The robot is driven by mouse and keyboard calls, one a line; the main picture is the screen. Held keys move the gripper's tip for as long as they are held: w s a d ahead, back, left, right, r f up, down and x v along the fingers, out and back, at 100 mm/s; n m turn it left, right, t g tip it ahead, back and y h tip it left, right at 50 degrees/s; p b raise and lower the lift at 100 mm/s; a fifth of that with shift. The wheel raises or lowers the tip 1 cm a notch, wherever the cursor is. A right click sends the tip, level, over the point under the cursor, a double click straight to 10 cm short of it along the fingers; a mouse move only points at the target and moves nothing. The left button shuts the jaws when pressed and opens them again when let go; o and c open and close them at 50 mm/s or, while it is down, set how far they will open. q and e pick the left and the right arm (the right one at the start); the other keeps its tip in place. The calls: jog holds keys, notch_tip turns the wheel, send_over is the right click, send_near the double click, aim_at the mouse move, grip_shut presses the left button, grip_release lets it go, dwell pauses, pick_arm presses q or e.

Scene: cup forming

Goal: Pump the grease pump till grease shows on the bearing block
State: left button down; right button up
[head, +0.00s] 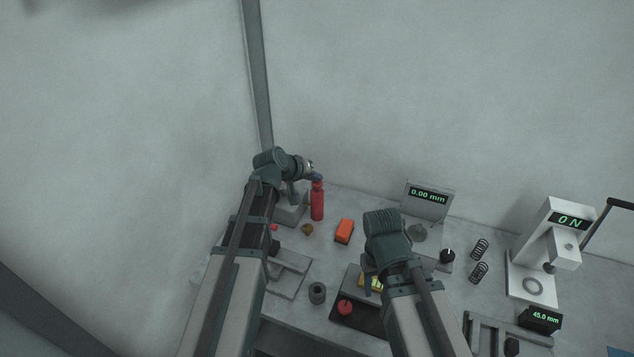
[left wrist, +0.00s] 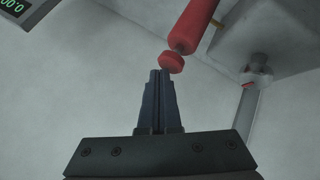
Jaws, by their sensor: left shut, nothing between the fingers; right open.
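The red grease pump (head: 317,202) stands upright at the back left of the bench. Its red knob (left wrist: 171,62) and red body (left wrist: 195,22) show in the left wrist view. My left gripper (head: 316,177) is shut and empty just by the pump's top; its fingertips (left wrist: 161,73) are close to the knob, and contact cannot be told. A grey block (head: 290,214), seemingly the bearing block, stands beside the pump, partly hidden by my left arm; it also shows in the left wrist view (left wrist: 285,30). A small yellow strip shows between pump and block. My right gripper (head: 371,285) is open, low over the bench.
An orange block (head: 345,231) and a brownish ball (head: 307,229) lie near the pump. A yellow piece (head: 376,281) is by my right gripper, near a red knob (head: 345,307). A 0.00 mm display (head: 429,196) and a press (head: 543,250) reading ON stand to the right.

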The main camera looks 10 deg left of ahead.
aim_at(315, 184)
pick_arm(q)
jog(key=shift+f+b, duration=0.8)
jog(key=shift+f, duration=0.05)
pick_arm(e)
jog(key=shift+f, duration=0.85)
pick_arm(q)
jog(key=shift+r, duration=0.1)
pick_arm(e)
jog(key=shift+r, duration=0.1)
pick_arm(q)
jog(key=shift+r+p, duration=1.5)
jog(key=shift+p, duration=0.1)
pick_arm(e)
jog(key=shift+r, duration=1.5)
pick_arm(q)
jog(key=shift+r, duration=0.15)
pick_arm(e)
jog(key=shift+r, duration=0.1)
pick_arm(q)
notch_tip(315, 184, up, 5)
jog(key=p, duration=0.5)
pick_arm(e)
notch_tip(315, 184, up, 5)
jog(key=shift+f, duration=0.1)
